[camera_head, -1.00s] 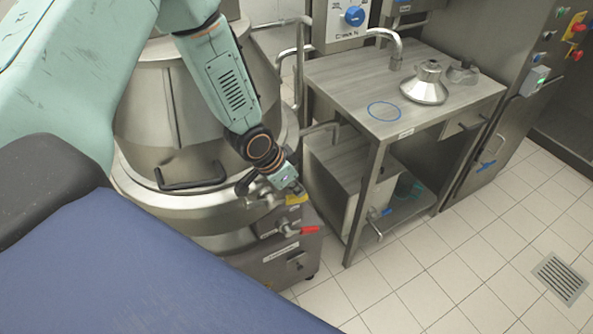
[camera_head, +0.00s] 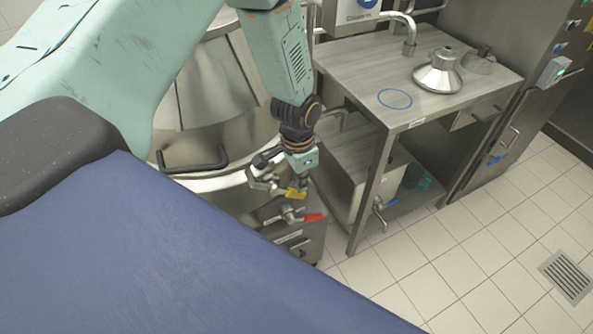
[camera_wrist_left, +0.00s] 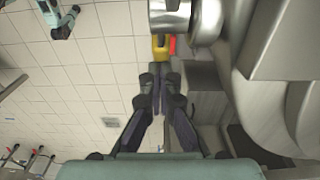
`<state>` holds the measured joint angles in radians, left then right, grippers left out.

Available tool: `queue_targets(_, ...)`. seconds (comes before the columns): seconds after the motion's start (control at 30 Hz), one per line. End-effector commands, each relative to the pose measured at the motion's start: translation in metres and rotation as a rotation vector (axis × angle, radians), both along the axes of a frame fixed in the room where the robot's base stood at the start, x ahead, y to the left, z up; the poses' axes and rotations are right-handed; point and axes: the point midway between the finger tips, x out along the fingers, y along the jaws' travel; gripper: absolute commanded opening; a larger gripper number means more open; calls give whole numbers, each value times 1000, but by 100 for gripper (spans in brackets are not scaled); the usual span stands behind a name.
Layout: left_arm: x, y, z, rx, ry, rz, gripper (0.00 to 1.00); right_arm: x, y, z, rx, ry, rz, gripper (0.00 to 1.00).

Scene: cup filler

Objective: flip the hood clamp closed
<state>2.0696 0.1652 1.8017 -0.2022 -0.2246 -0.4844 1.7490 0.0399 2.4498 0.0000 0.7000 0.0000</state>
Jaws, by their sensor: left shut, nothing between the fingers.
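A yellow tab (camera_head: 296,193), which looks like the clamp's handle, sits at the lower rim of the big steel vessel, beside a metal bracket (camera_head: 262,180). I cannot tell the clamp's exact position. In the left wrist view the yellow tab (camera_wrist_left: 160,52) lies just ahead of the fingertips, beside a round metal part (camera_wrist_left: 196,22). My left gripper (camera_head: 305,184) is shut and empty, pointing down just above and beside the tab. It also shows in the left wrist view (camera_wrist_left: 160,82). I cannot tell whether it touches the tab. My right gripper is out of view.
A red valve lever (camera_head: 313,217) is just below the yellow tab. A black handle (camera_head: 193,166) is on the vessel's front. A steel table (camera_head: 350,70) with a metal funnel (camera_head: 438,74) stands to the right.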

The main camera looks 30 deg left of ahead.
Motion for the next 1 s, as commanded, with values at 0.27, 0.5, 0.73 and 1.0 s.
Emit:
queue_targets(0.27,0,-1,-9,79,137,-3,0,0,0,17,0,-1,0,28)
queue_targets(0.5,-2,2,-28,190,320,-1,0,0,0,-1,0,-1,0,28)
queue_targets(0.73,-9,5,-42,293,495,1,0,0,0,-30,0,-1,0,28)
queue_targets(1.0,-17,10,-43,316,538,3,0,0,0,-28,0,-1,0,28)
